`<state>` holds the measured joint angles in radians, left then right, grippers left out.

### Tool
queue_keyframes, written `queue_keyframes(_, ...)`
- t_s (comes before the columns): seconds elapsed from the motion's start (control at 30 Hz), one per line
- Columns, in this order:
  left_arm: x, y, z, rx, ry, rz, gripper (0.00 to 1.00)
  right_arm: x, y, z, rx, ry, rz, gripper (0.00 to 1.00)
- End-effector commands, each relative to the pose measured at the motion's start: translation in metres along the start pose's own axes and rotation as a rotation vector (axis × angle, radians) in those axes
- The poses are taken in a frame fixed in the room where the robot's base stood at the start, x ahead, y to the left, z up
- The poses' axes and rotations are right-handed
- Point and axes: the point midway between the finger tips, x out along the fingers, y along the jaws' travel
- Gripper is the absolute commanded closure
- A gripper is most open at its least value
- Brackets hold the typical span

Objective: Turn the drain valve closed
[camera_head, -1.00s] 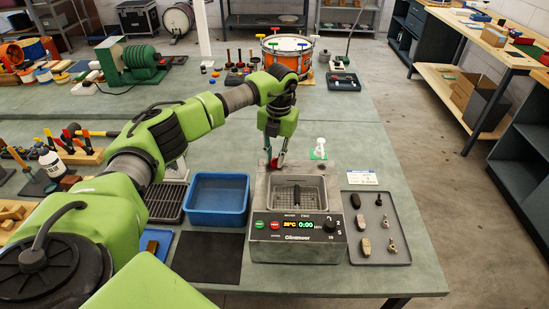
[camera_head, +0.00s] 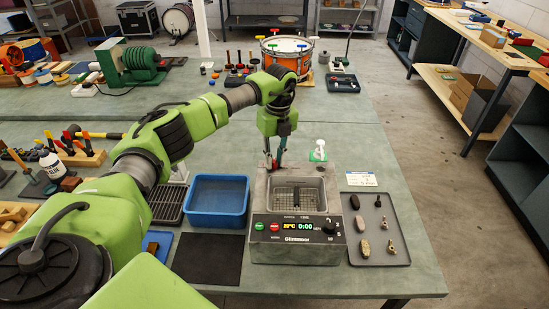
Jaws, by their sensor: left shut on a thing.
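The cleaner (camera_head: 292,228) is a metal box with an open tank and a black front panel, standing near the table's front edge. The drain valve's red handle (camera_head: 270,163) is at the cleaner's back left corner and mostly hidden by my fingers. My left gripper (camera_head: 274,164) points down there and is shut on the handle. The fingers appear nearly edge-on, so the handle's exact angle cannot be told. My right gripper is not in view.
A blue tub (camera_head: 217,201) and a black mat (camera_head: 208,258) lie left of the cleaner. A grey tray (camera_head: 384,255) with several small parts lies right of it. A white bottle (camera_head: 319,149) stands behind. The far right of the table is clear.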

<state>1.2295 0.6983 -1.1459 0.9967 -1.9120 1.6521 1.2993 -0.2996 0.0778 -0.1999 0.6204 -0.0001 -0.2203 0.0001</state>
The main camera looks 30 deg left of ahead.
Motion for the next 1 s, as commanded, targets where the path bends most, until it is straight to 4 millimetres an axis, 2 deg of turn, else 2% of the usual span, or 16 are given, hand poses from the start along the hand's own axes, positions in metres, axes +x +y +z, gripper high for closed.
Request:
queue_keyframes(0.23,-0.0023,-0.0009,0.002,-0.075,0.0,-0.005,1.0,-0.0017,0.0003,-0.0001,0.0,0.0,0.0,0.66)
queue_keyframes(0.73,-0.0025,-0.001,0.0023,-0.091,0.001,-0.006,1.0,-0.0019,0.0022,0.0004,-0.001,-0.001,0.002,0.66)
queue_keyframes(0.77,-0.0025,-0.001,0.0023,-0.091,0.001,-0.006,0.78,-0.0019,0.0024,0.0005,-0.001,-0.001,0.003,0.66)
queue_keyframes(0.8,-0.0025,-0.001,0.0023,-0.091,0.001,-0.006,0.67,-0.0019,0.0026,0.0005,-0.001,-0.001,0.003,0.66)
queue_keyframes(1.0,-0.0013,-0.0006,0.0013,-0.089,0.003,-0.003,0.66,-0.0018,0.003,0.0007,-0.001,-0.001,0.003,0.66)
